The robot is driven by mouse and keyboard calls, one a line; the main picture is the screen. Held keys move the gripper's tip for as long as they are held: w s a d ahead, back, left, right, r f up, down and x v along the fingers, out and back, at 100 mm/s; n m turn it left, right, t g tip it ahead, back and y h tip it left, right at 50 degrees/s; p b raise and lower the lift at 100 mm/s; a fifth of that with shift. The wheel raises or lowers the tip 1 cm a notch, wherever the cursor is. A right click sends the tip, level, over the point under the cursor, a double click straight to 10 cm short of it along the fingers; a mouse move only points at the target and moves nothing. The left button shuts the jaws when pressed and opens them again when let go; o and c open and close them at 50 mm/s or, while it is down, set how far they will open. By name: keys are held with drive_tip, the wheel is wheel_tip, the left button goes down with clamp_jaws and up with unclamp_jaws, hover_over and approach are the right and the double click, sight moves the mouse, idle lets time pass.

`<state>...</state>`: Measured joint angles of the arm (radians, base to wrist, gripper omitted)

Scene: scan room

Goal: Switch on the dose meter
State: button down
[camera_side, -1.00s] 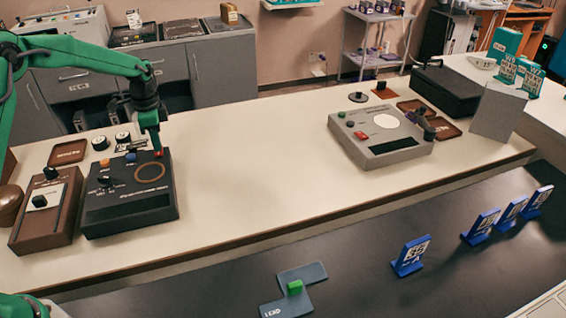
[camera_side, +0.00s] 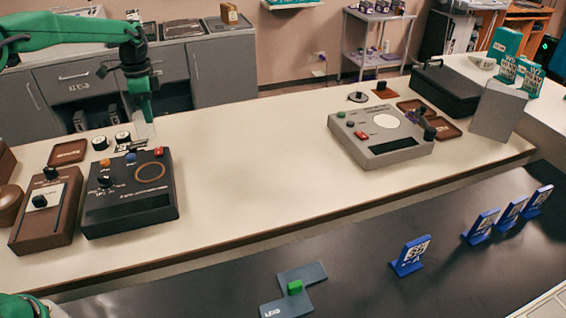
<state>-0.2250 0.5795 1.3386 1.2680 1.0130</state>
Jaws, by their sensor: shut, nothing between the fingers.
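A black box unit (camera_side: 165,190) stands at the left of the cream counter. It has an orange button (camera_side: 103,160), a blue button (camera_side: 130,157), a red button (camera_side: 159,152), a black knob (camera_side: 104,181), an orange ring and a dark, blank display (camera_side: 130,208). Its lettering is too small to read, and I cannot tell from it whether this is the dose meter. My gripper (camera_side: 147,118) is shut and empty, pointing down. It appears above and behind the black unit, apart from the red button.
A brown box with a knob (camera_side: 64,223) stands left of the black unit. A grey unit (camera_side: 390,158) with a red switch (camera_side: 361,135) stands right. Two small dials (camera_side: 100,143) and a brown tray (camera_side: 68,152) lie behind. The counter's middle is clear.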

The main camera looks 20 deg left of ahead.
wheel_tip(320, 180, up, 5)
hover_over(158, 153)
drive_tip(key=w+a, duration=0.2)
drive_tip(key=shift+d+r, duration=0.15)
drive_tip(key=shift+g, duration=0.4)
idle(0.5)
drive_tip(key=f, duration=0.4)
drive_tip(key=s+f, duration=0.1)
drive_tip(key=f, duration=0.4)
drive_tip(key=d+f, duration=0.1)
drive_tip(key=f, duration=0.3)
drive_tip(key=shift+s+d+f, duration=0.1)
drive_tip(key=shift+s+f, duration=0.15)
drive_tip(key=shift+f, duration=0.15)
drive_tip(key=shift+f, duration=0.1)
drive_tip(key=shift+s+d+f+t, duration=0.15)
drive_tip(key=shift+f+t, duration=0.05)
drive_tip(key=shift+t, duration=0.2)
drive_tip(key=shift+f, duration=0.25)
